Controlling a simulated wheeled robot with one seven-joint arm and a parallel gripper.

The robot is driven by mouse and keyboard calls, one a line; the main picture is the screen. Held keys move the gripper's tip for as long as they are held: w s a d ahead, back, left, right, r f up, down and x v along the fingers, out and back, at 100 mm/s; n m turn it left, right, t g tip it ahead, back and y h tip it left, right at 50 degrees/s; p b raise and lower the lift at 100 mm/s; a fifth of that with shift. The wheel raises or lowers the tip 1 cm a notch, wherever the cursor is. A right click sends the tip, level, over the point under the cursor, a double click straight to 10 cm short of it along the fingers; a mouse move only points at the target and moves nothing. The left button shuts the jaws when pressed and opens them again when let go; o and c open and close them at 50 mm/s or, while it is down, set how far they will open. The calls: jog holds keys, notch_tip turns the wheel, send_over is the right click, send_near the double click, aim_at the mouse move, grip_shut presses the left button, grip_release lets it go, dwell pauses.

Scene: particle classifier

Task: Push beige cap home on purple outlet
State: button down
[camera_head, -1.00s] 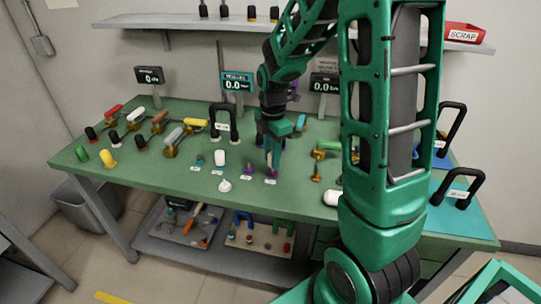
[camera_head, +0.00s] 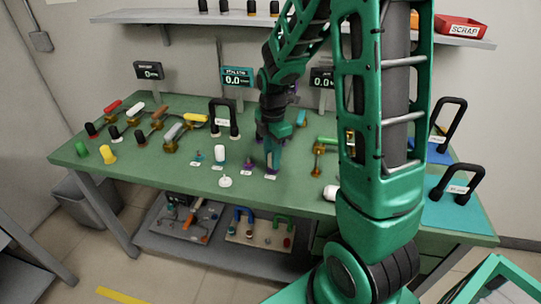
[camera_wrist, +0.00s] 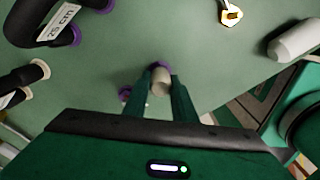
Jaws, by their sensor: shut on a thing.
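My gripper (camera_head: 271,166) points down at the green bench, right of the middle of its front part. In the wrist view my gripper (camera_wrist: 161,84) is shut on the beige cap (camera_wrist: 161,87), a short pale cylinder between the fingertips. The purple outlet (camera_wrist: 158,65) shows as a purple edge just beyond the cap. The cap is in line with it, but I cannot tell how far on it sits. In the head view my fingers hide the cap. A second purple fitting (camera_head: 248,162) stands to the left; it also shows in the wrist view (camera_wrist: 125,93).
A white cylinder (camera_head: 220,155) and a white round part (camera_head: 225,181) stand left of my gripper. A black handle (camera_head: 222,118) stands behind them. Several valves line the left side.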

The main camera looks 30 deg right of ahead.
jog(key=shift+f, duration=0.4)
jog(key=c, duration=1.4)
grip_release()
notch_tip(320, 180, up, 11)
jog(key=shift+f, duration=0.15)
jog(key=s+d+m, duration=0.1)
jog(key=s+m, duration=0.7)
jog(key=s+d+r+m, duration=0.1)
jog(key=s+m, duration=0.7)
jog(key=s, duration=0.1)
jog(key=s+d+m, duration=0.2)
jog(key=s+m, duration=0.6)
jog(key=s, duration=0.1)
jog(key=shift+r, duration=0.35)
